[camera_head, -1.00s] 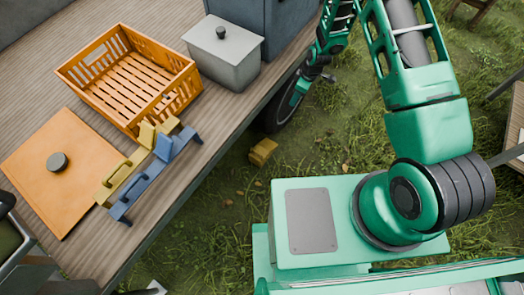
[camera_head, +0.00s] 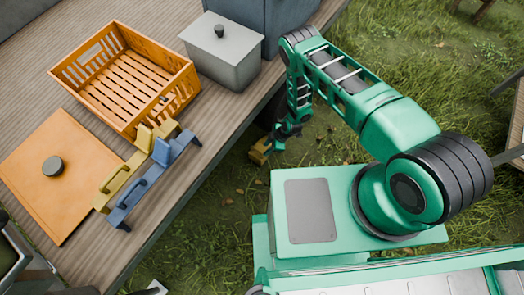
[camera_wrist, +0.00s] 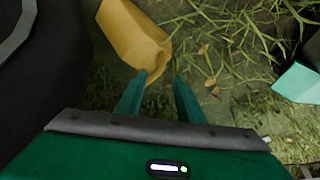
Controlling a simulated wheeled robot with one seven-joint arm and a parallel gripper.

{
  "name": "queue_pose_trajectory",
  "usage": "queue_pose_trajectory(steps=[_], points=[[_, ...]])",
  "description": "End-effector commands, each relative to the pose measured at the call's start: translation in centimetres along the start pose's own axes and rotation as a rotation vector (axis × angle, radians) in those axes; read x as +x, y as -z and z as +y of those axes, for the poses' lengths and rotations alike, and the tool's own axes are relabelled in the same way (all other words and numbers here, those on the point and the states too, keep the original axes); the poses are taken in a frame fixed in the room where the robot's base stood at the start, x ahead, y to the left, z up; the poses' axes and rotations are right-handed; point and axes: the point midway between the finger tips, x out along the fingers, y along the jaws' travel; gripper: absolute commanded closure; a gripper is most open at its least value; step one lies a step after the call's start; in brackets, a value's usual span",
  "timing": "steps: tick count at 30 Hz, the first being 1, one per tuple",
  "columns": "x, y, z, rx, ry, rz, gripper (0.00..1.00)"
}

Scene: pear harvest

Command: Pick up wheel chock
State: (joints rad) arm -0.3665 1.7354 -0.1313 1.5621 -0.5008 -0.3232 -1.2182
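The wheel chock is a small yellow block (camera_head: 260,151) on the grass beside the wooden trailer bed; in the wrist view it is a yellow wedge (camera_wrist: 133,38) at the top, left of centre. My gripper (camera_head: 274,143) is low at the chock's right side. The chock is partly hidden behind my gripper in the head view.
A black tyre (camera_wrist: 45,85) fills the left of the wrist view, close to the chock. The trailer bed (camera_head: 215,150) carries an orange crate (camera_head: 68,74), a grey lidded bin (camera_head: 222,62), an orange lid (camera_head: 75,150) and yellow and blue tools (camera_head: 140,185).

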Motion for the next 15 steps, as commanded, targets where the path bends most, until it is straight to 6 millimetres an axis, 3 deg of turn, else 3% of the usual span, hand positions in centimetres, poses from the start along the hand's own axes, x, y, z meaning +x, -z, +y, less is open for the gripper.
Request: queue_pose_trajectory(steps=[6, 15], points=[[2.9, -0.2, 0.0, 0.002, 0.000, -0.001, 0.66], [5.1, -0.5, -0.1, 0.003, -0.001, -0.001, 0.66]])
